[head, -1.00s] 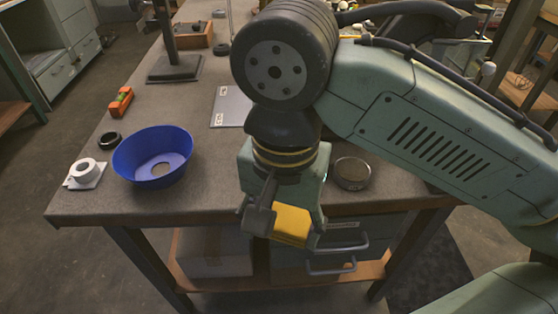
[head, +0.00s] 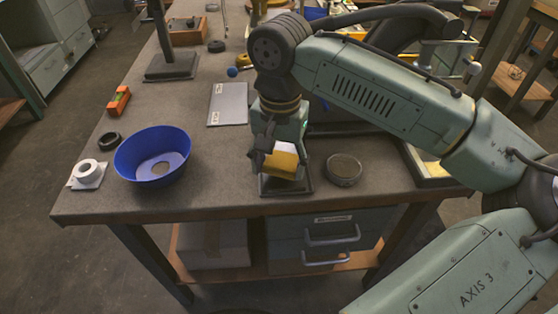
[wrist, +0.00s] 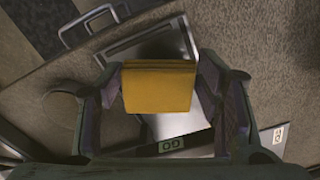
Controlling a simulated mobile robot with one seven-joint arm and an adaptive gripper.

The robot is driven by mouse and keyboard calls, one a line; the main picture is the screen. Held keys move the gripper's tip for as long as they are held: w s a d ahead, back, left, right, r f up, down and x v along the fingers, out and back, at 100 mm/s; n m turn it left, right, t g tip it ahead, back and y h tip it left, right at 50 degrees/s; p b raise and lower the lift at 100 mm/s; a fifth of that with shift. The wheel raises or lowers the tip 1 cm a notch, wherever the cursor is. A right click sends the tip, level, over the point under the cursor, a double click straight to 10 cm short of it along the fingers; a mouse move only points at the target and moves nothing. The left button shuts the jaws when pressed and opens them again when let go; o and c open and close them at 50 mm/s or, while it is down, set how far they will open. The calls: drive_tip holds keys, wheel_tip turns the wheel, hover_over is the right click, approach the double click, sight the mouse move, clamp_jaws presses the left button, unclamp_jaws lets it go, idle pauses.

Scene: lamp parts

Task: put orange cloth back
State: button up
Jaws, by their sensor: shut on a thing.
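My gripper (head: 280,166) is shut on the orange cloth (head: 284,158), a folded yellow-orange block. In the wrist view the cloth (wrist: 158,88) sits between the two fingers. Below it is a small, shallow, dark-rimmed tray (head: 302,189) near the table's front edge. In the wrist view the tray's rim (wrist: 189,38) and bare grey surface show around the cloth. The cloth appears above the tray; whether it touches it I cannot tell.
A round dish (head: 344,170) stands close right of the tray. A grey plate (head: 228,104) lies behind to the left. A blue bowl (head: 152,155) and a white ring (head: 87,172) are at left. The table (head: 225,180) is clear between bowl and tray.

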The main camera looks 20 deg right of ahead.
sight(280, 166)
drive_tip(key=shift+f, duration=0.35)
drive_tip(key=shift+f+b, duration=0.3)
drive_tip(key=shift+f, duration=0.3)
drive_tip(key=o, duration=1.2)
drive_tip(key=shift+r, duration=0.1)
wheel_tip(280, 166, up, 13)
drive_tip(key=shift+b, duration=0.4)
drive_tip(key=shift+s, duration=0.1)
